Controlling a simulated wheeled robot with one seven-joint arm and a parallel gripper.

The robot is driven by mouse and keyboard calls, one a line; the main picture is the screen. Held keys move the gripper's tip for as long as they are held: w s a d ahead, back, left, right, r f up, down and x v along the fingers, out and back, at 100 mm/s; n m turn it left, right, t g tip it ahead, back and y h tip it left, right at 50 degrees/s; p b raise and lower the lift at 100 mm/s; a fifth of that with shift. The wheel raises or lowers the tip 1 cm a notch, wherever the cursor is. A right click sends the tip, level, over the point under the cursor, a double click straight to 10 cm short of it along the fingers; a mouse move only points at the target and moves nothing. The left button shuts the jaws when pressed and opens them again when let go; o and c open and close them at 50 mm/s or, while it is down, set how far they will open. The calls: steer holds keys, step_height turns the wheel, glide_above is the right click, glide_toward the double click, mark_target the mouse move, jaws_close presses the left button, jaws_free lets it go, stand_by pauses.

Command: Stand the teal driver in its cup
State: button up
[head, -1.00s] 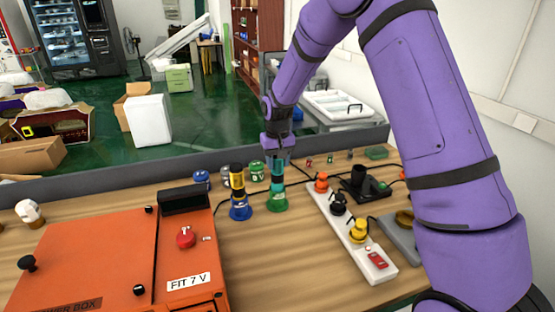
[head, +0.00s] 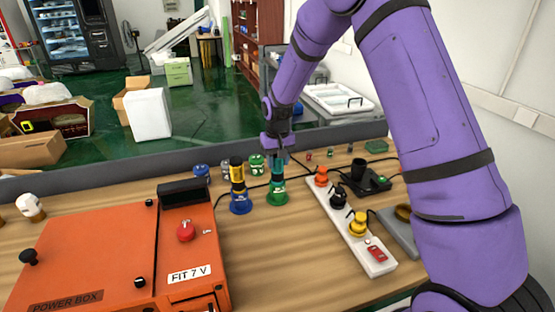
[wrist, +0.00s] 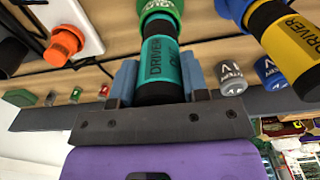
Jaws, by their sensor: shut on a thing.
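The teal driver (wrist: 160,58) is upright in my gripper, its lettered handle facing the wrist camera. My gripper (wrist: 160,84) is shut on the dark upper end of the driver, with a blue-grey jaw on each side. The green cup (wrist: 160,12) is directly below, in line with the driver. In the head view my gripper (head: 278,158) is right above the green cup (head: 277,196). I cannot tell how deep the driver sits.
A yellow driver (head: 237,173) stands in a blue cup (head: 240,206) close to the left. An orange power box (head: 110,255) fills the left front. A white power strip (head: 376,262) with plugs lies to the right. Small bottles stand behind. Bare wood is in front.

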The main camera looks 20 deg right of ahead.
steer(key=o, duration=1.1)
